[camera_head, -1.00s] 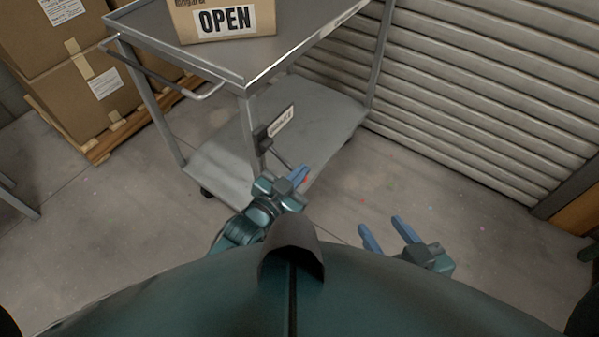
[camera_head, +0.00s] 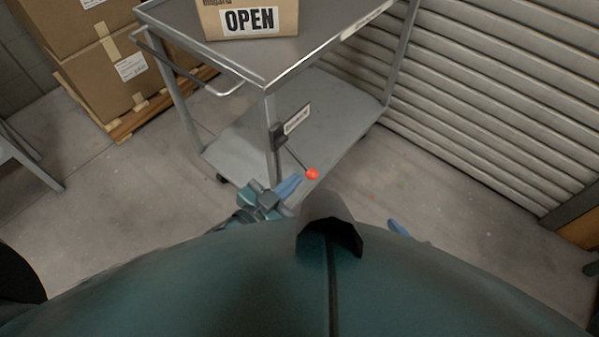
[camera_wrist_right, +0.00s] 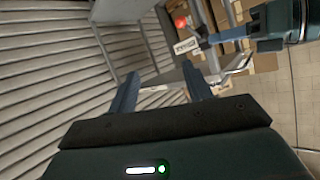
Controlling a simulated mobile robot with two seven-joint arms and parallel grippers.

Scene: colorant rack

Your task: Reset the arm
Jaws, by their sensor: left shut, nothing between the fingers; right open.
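My left gripper (camera_head: 289,186) is in the head view, left of centre, in front of the cart. Its blue fingers are together with nothing between them. My right gripper (camera_head: 404,232) is mostly hidden behind my own body in the head view; only part of a blue finger shows. In the right wrist view my right gripper (camera_wrist_right: 164,88) has its two blue fingers apart and the space between them is empty. My left arm also shows at the upper right of that view.
A grey metal cart (camera_head: 262,72) carries a cardboard box marked OPEN (camera_head: 249,20). A lever with a red ball (camera_head: 312,174) sticks out from its near leg, close to my left fingertips. Stacked boxes (camera_head: 112,62) stand on a pallet at left. A slatted shutter (camera_head: 490,110) is at right.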

